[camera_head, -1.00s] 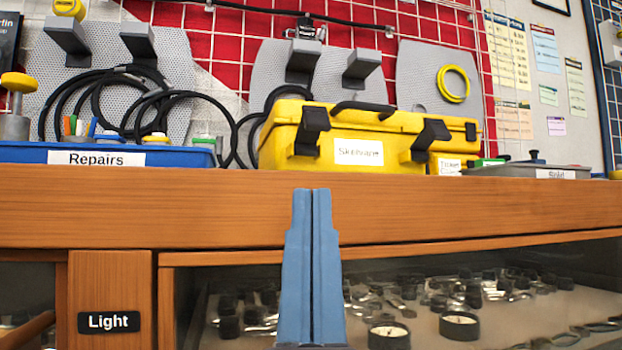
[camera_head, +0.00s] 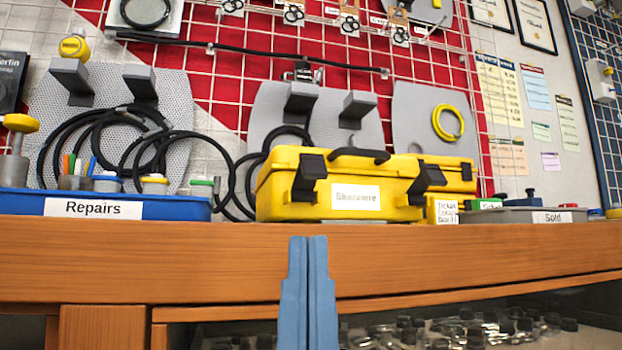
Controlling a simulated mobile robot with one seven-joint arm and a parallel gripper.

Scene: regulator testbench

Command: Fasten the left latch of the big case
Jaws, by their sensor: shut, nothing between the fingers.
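The big yellow case (camera_head: 345,208) stands on the wooden bench, with a black handle (camera_head: 358,155) on top and a white label on its front. Its left latch (camera_head: 308,177) is black and sticks out at a slant from the front, left of the label. The right latch (camera_head: 427,180) is also black and juts outward. My gripper (camera_head: 308,240) is shut and empty. It shows in front of the bench edge, below the left part of the case, apart from both latches.
A blue Repairs bin (camera_head: 170,210) stands left of the case. A small yellow box (camera_head: 443,209) and a grey Sold tray (camera_head: 520,215) stand to its right. The bench's wooden front edge (camera_head: 150,262) spans the view. Black cable loops (camera_head: 90,140) hang behind.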

